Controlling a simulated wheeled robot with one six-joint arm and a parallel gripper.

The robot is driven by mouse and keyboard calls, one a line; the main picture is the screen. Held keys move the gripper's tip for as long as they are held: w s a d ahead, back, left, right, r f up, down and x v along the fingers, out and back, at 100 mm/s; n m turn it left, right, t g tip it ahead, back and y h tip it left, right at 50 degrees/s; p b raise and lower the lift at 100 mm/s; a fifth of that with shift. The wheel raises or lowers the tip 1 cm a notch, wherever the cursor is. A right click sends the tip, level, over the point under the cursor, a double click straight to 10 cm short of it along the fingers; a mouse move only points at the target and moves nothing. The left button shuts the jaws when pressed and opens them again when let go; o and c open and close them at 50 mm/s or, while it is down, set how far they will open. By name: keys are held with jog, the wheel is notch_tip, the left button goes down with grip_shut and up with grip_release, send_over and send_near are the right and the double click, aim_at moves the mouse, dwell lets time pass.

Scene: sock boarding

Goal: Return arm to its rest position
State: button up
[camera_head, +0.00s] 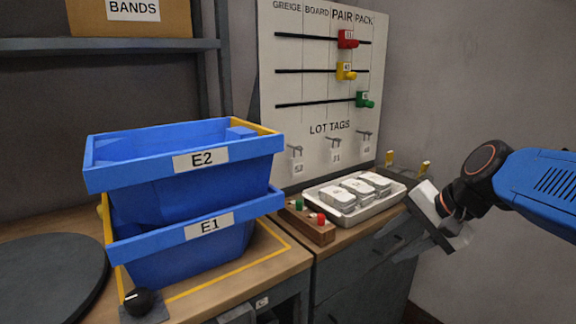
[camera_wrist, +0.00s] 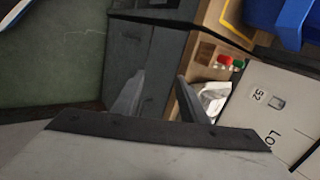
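My arm (camera_head: 545,185) reaches in from the right edge in the head view. My gripper (camera_head: 398,240) hangs at its end, in front of the grey cabinet and right of the white tray. In the wrist view the two fingers of my gripper (camera_wrist: 158,92) stand well apart with nothing between them. The grey cabinet front (camera_wrist: 155,60) shows beyond the gap. My gripper appears clear of the bench, the tray and the bins.
Two stacked blue bins, E2 (camera_head: 140,177) above E1 (camera_head: 165,262), stand on the bench at left. A white tray (camera_head: 352,222) holds several labelled packs. A pegboard (camera_head: 310,120) stands behind.

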jog(key=s+d+f+n+h, duration=0.2)
jog(key=s+d+f+n, duration=0.1)
jog(key=s, duration=0.4)
jog(key=s+d+f+n+h, duration=0.2)
jog(key=s+d+f+n, duration=0.1)
jog(key=s+f+n, duration=0.3)
jog(key=shift+s+f+g+h, duration=0.3)
jog(key=shift+s+f+h, duration=0.1)
jog(key=shift+s+f, duration=0.45)
jog(key=shift+c, duration=0.3)
